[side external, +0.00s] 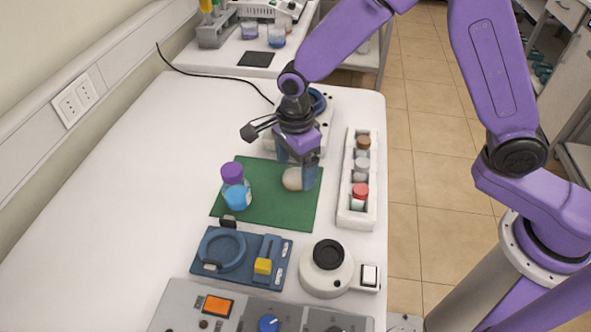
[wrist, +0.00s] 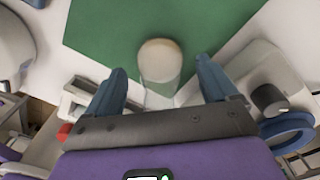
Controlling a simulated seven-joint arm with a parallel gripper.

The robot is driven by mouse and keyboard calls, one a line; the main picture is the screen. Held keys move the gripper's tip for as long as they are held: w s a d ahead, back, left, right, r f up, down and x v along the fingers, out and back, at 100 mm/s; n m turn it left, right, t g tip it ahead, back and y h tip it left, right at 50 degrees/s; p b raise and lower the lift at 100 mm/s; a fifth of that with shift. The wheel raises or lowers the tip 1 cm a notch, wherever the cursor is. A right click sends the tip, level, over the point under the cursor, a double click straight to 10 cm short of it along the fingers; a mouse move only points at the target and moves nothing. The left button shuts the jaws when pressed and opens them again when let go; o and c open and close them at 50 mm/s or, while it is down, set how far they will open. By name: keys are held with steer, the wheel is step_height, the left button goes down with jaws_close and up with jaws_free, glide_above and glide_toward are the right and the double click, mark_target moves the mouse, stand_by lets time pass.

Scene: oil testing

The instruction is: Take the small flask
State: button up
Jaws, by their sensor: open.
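A small pale flask (side external: 291,179) with a beige top stands on the green mat (side external: 252,214), near its right side. In the wrist view the flask (wrist: 160,60) is seen from above, its body clear and greyish below the beige top. My gripper (side external: 297,168) is open over the mat, its blue fingers pointing down close to the flask. In the wrist view the flask appears between the two spread fingers of my gripper (wrist: 161,70), with gaps on both sides. Whether the fingertips are level with the flask is unclear. In the side view a finger partly hides the flask.
A bottle (side external: 236,195) with a purple cap and blue liquid stands on the mat to the left. A white rack (side external: 345,212) with several capped vials is close on the right. A blue device (side external: 238,270) and a round white device (side external: 326,281) stand in front.

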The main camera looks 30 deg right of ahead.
steer(key=c, duration=1.2)
steer(key=shift+r, duration=0.2)
